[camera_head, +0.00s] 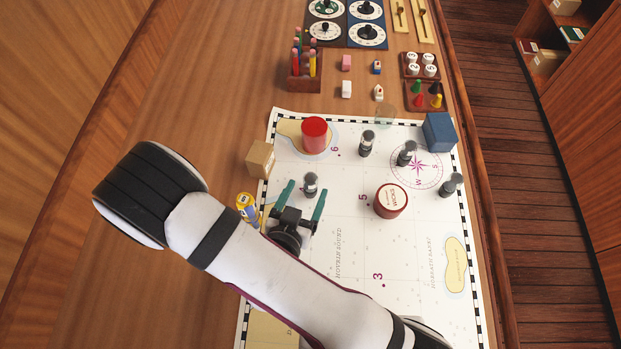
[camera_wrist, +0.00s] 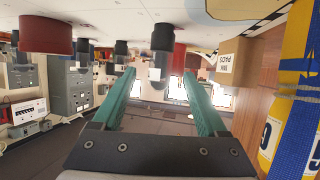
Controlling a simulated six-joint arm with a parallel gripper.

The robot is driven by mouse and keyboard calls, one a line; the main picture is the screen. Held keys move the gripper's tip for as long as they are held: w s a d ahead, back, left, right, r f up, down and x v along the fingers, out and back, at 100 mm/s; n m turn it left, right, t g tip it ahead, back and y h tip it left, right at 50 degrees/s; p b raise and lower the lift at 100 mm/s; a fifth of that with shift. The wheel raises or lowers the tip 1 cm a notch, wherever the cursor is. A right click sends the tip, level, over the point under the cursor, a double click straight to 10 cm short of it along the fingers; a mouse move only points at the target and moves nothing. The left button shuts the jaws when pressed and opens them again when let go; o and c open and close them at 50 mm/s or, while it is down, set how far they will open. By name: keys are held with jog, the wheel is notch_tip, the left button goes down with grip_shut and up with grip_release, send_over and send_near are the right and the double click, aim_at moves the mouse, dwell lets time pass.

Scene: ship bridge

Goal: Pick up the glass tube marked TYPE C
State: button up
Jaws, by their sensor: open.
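Several small glass tubes with dark ends stand on the chart: one near my gripper (camera_head: 310,186), one at the middle back (camera_head: 367,143), one on the compass rose (camera_head: 406,153) and one at the right edge (camera_head: 451,186). No TYPE C marking is legible on any of them. My gripper (camera_head: 305,188) is open and empty, its green fingers pointing toward the nearest tube. In the wrist view this tube (camera_wrist: 162,50) shows ahead of the gap between the fingertips (camera_wrist: 156,72), apparently not gripped. More dark-ended tubes show beyond it.
A red cylinder (camera_head: 314,135), a red-sided round tin (camera_head: 390,202) and a blue box (camera_head: 439,131) stand on the chart (camera_head: 350,270). The chart's lower right is clear.

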aim_at(314, 174)
jog(key=x, duration=0.7)
jog(key=shift+w+d+f, duration=0.1)
jog(key=shift+w, duration=0.1)
grip_shut()
